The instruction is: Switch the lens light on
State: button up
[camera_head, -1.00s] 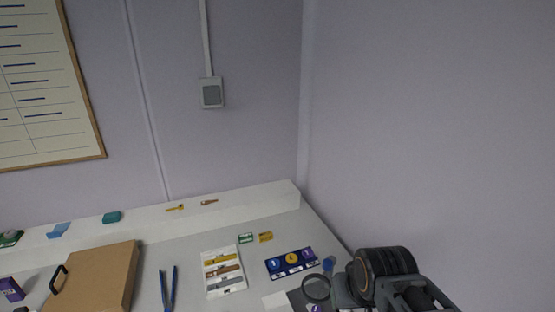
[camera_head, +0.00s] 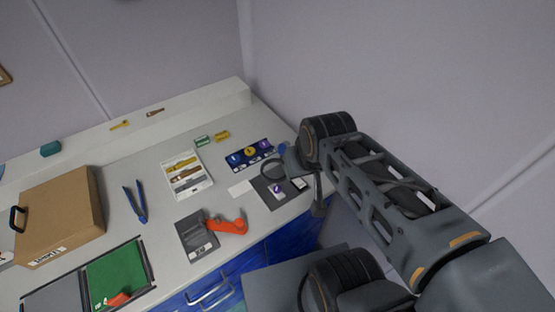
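A round lens with a dark rim (camera_head: 272,169) stands at the right end of the white bench, over a dark mat (camera_head: 284,193). A small white and purple card and a small dark-framed piece lie on the mat. A light switch on the lens cannot be made out. My arm reaches in from the right, and its dark wrist end is close beside the lens. A dark part that may be my gripper (camera_head: 318,202) hangs at the bench's right edge; its fingers cannot be made out. Nothing is seen held.
A blue panel (camera_head: 250,155) lies behind the lens. A white tray of samples (camera_head: 186,173), an orange tool (camera_head: 226,226), blue tongs (camera_head: 136,203) and a brown case (camera_head: 60,215) are on the bench to the left. Blue drawers (camera_head: 235,270) are below. A wall closes the right.

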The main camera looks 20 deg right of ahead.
aim_at(299, 182)
jog(key=u, duration=0.95)
jog(key=k, duration=0.45)
jog(key=z, duration=0.1)
